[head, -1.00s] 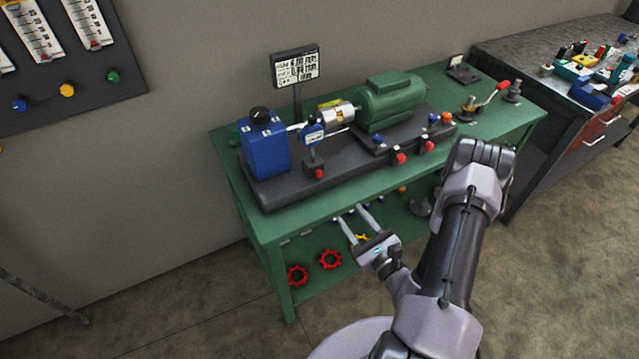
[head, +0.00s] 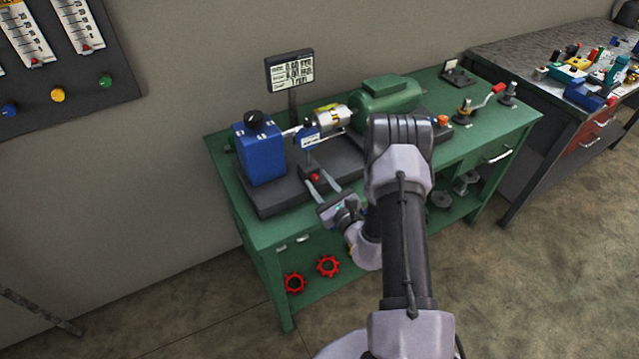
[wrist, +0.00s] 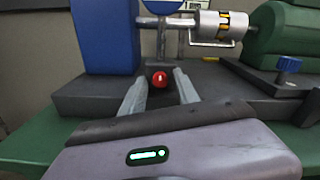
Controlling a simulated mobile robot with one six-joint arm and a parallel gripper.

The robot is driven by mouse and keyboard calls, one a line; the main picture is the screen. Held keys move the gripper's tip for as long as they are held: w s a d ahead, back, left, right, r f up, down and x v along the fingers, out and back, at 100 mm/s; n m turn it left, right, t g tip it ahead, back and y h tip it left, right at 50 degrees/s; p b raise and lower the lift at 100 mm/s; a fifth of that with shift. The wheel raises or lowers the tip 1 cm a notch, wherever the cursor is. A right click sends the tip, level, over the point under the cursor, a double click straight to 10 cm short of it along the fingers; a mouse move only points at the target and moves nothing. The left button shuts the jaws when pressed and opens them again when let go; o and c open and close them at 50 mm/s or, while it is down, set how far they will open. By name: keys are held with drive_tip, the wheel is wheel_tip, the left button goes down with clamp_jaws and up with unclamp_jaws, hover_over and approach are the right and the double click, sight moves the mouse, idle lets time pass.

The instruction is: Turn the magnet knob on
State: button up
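A round red knob (head: 315,177) is at the front of a small dark stand that carries a blue gauge (head: 306,137). No label naming the magnet knob is readable. My gripper (head: 317,174) is open at the front of the stand, its fingers pointing toward the knob. In the wrist view, the red knob (wrist: 159,79) shows between my two fingertips (wrist: 160,76), with a gap on each side. I cannot tell how deep the knob is between the fingers. A blue box (head: 260,152) with a black knob (head: 253,116) on top stands to the left.
These stand on a dark base plate (head: 277,197) on the green bench (head: 221,151). A silver shaft coupling (head: 331,117) and green motor (head: 384,98) are to the right, partly behind my arm. A display (head: 290,70) stands behind. Red handwheels (head: 328,265) lie on the lower shelf.

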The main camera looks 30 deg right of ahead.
clamp_jaws()
drive_tip(key=shift+m, duration=0.3)
drive_tip(key=m+p, duration=0.1)
drive_tip(key=m, duration=0.3)
drive_tip(key=shift+m+p, duration=0.4)
drive_tip(key=m+p, duration=0.1)
drive_tip(key=m, duration=0.3)
drive_tip(key=shift+m, duration=0.4)
drive_tip(key=shift+o, duration=1.3)
unclamp_jaws()
